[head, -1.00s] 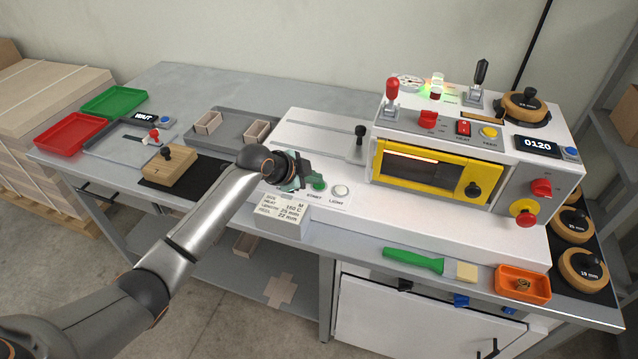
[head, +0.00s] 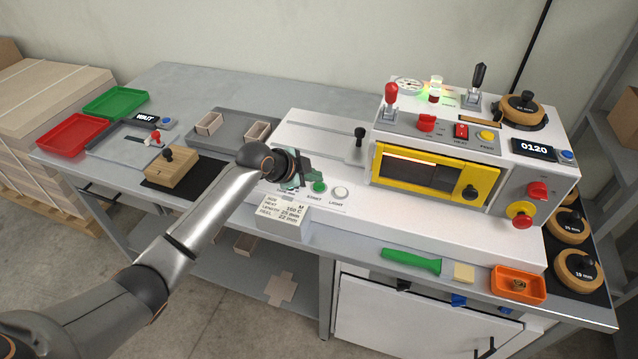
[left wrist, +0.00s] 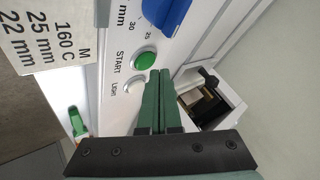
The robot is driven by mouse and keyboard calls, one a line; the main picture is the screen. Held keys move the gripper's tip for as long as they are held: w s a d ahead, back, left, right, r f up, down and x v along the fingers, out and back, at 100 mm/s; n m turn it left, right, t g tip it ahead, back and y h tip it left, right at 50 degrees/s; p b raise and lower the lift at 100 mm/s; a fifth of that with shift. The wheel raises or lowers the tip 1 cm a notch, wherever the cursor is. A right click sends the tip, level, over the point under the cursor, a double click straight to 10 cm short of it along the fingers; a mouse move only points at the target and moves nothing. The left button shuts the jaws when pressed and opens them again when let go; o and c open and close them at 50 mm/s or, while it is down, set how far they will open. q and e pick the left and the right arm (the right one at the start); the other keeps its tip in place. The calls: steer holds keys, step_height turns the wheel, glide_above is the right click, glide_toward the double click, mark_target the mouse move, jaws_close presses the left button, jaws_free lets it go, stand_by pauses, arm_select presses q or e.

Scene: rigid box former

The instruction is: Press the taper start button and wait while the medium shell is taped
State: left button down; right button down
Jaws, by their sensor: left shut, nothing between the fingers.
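The green START button (head: 319,187) sits on the front deck of the white taper (head: 440,137), left of its yellow-framed window. It also shows in the left wrist view (left wrist: 145,60). My left gripper (head: 300,184) is shut and empty. Its green fingertips (left wrist: 160,73) appear right beside the button. I cannot tell whether they touch it. The medium shell cannot be made out for certain. Light-brown shells (head: 209,124) lie in a grey tray at the back. Something brown is partly visible inside the machine opening (left wrist: 205,105) in the wrist view. My right gripper is not in view.
A white LIGHT button (head: 340,193) is beside START. A printed card (head: 283,212) stands just in front. A black-handled lever (head: 360,134) rises behind. A green-handled tool (head: 411,261) and an orange tray (head: 519,284) lie along the front edge.

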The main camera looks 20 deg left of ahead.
mark_target(315, 188)
arm_select(q)
step_height(315, 188, up, 3)
steer(key=p, duration=0.3)
steer(key=shift+r+p, duration=0.3)
steer(key=shift+r, duration=0.8)
steer(key=shift+f, duration=0.1)
